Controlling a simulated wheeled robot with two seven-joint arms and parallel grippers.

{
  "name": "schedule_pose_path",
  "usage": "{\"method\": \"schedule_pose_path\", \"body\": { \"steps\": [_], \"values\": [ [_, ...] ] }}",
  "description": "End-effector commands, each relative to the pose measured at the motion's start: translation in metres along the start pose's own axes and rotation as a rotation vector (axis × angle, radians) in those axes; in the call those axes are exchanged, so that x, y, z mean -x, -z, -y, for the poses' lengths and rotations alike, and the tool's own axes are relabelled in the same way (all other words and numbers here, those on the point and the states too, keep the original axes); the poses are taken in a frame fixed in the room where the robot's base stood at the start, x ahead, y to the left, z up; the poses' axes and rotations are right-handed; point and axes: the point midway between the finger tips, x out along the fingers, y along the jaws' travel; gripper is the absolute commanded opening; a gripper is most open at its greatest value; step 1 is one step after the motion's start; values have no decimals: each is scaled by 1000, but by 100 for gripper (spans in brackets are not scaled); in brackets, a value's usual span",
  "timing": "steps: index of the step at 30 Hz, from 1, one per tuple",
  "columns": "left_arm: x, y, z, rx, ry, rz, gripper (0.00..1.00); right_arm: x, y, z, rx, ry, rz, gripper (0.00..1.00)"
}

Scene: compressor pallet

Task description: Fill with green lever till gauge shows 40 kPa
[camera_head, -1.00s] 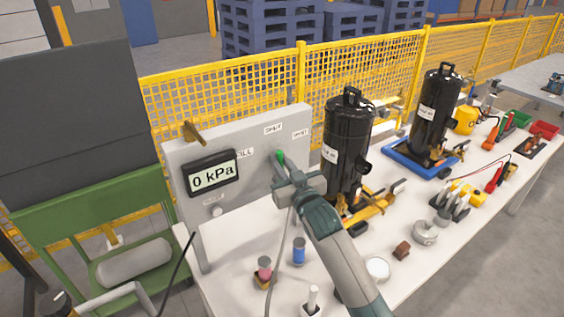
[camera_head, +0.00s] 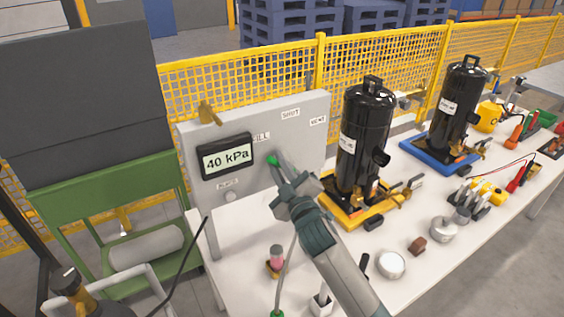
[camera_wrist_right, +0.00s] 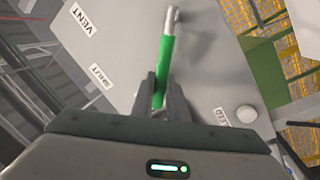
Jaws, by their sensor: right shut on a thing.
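The grey panel (camera_head: 300,150) stands upright at the back left of the white table. Its gauge (camera_head: 227,157) reads 40 kPa. The green lever (camera_head: 272,160) shows only its tip in the head view, beside the FILL label (camera_head: 262,137). In the right wrist view the green lever (camera_wrist_right: 165,70) runs up to a light metal pivot. My right gripper (camera_head: 279,172) is shut on the lever, with its fingers (camera_wrist_right: 161,92) on either side of the green grip. My left gripper is not in view.
Labels SHUT (camera_head: 290,113) and VENT (camera_head: 317,120) are on the panel, with a round knob (camera_head: 230,197) below the gauge. A black compressor (camera_head: 365,130) stands on a yellow base right of my arm.

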Motion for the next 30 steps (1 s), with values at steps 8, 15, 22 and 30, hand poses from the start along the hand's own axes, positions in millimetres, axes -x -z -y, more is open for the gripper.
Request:
{"method": "schedule_pose_path", "body": {
  "steps": [8, 15, 22, 30],
  "values": [
    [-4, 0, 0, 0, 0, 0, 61, 1, 0, 6, 60, 0, -13, 0],
    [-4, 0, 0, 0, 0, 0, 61, 1, 0, 6, 62, 0, -13, 0],
    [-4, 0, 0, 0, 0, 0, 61, 1, 0, 6, 61, 0, -12, 32],
    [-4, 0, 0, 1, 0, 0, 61, 1, 0, 6, 61, 0, -12, 32]
  ]
}}
